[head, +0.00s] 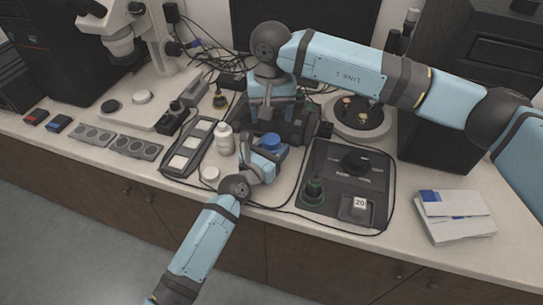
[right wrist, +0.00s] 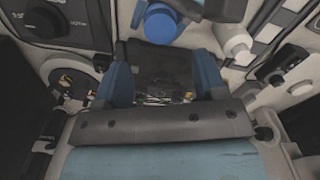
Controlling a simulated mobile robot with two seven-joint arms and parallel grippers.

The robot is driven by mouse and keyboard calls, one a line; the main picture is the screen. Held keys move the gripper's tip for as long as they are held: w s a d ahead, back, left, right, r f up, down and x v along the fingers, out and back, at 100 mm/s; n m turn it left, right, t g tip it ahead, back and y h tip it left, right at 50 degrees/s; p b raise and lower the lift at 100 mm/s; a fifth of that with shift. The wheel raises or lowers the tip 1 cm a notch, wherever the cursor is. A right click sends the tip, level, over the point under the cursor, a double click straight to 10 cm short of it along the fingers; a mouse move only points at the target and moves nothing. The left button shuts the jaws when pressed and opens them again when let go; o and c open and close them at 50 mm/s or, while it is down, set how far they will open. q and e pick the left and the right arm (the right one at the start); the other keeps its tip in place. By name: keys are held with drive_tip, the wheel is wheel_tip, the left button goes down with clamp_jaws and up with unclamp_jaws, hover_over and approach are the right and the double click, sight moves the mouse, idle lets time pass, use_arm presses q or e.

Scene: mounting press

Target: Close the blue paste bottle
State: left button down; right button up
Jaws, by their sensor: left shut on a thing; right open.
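The blue paste bottle shows as a round blue top (head: 271,140) at the middle of the bench in the head view; its body is mostly hidden. The blue top also shows at the upper edge of the right wrist view (right wrist: 161,25). I cannot tell how the top sits on the body. My left gripper (head: 264,158) is shut on the bottle, just below the blue top. My right gripper (head: 268,112) is behind the bottle, pointing down. In the right wrist view its two blue fingers (right wrist: 162,80) are apart with nothing between them.
A white bottle (head: 224,139) and a low white round piece (head: 210,173) stand left of the left gripper, beside a tray of pale squares (head: 201,137). A black control panel (head: 344,190) lies to the right. A round turntable (head: 356,118) is behind it.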

sight(271, 139)
wheel_tip(271, 139, down, 8)
drive_tip(key=shift+r, duration=0.1)
idle(0.4)
drive_tip(key=c, duration=0.9)
drive_tip(key=o, duration=1)
drive_tip(key=shift+r, duration=2.25)
drive_tip(key=shift+c, duration=0.5)
